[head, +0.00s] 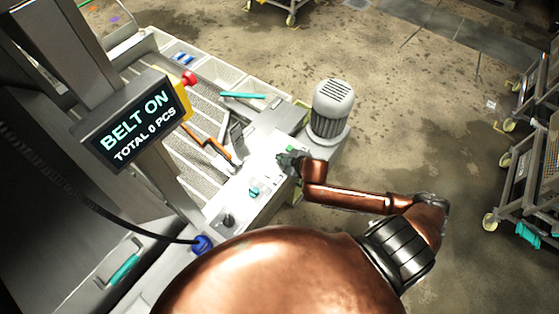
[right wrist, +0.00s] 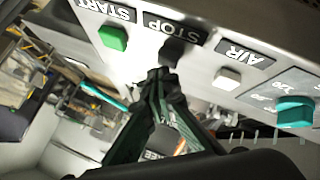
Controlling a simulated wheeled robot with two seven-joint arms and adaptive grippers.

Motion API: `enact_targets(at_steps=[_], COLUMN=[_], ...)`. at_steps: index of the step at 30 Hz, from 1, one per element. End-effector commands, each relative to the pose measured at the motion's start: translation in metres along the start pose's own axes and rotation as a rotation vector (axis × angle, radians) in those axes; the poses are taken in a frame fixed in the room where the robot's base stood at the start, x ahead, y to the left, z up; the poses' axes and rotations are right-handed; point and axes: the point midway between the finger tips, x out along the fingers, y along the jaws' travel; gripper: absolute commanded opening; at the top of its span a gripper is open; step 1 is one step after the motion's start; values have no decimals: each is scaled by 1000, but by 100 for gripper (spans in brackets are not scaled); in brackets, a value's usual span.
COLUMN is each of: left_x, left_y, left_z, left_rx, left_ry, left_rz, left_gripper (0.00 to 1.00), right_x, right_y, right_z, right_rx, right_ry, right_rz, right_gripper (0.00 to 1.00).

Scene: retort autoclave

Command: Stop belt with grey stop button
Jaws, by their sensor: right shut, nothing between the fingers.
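The control panel (head: 262,172) is a pale box beside the belt. In the right wrist view the grey stop button (right wrist: 171,54) sits under the STOP label (right wrist: 175,29), partly hidden by my fingertips. My right gripper (right wrist: 160,74) is shut and empty, its tips right at the stop button; I cannot tell whether they touch or press it. In the head view my right gripper (head: 284,160) is over the panel's right part and hides the button. The display (head: 135,124) reads BELT ON, TOTAL 0 PCS. My left gripper is not in view.
A green START button (right wrist: 112,38) is left of the stop button; a white AIR button (right wrist: 228,78) and teal knob (right wrist: 295,110) are right. A grey motor (head: 331,108) stands behind the panel. A red button (head: 189,78) is beside the display. Wheeled carts (head: 530,150) stand far right.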

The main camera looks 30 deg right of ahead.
Motion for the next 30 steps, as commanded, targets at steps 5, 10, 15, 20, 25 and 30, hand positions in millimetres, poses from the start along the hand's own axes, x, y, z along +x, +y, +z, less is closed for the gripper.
enact_targets(at_steps=[5, 10, 15, 20, 25, 30], left_x=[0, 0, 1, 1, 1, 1], left_y=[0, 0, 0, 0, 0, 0], left_z=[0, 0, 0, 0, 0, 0], left_rx=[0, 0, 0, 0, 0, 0], left_ry=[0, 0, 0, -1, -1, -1], left_rz=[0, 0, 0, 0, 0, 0], left_gripper=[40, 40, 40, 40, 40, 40], right_x=[0, 2, 3, 4, 6, 7], right_y=[0, -1, -2, -3, -4, -6], right_z=[0, 1, 2, 4, 5, 6], right_rx=[0, 0, 0, 0, 0, 1], right_ry=[0, 0, 0, -1, -2, -2], right_rz=[0, 0, 0, 0, -1, -1], right_gripper=[0, 0, 0, 0, 0, 0])
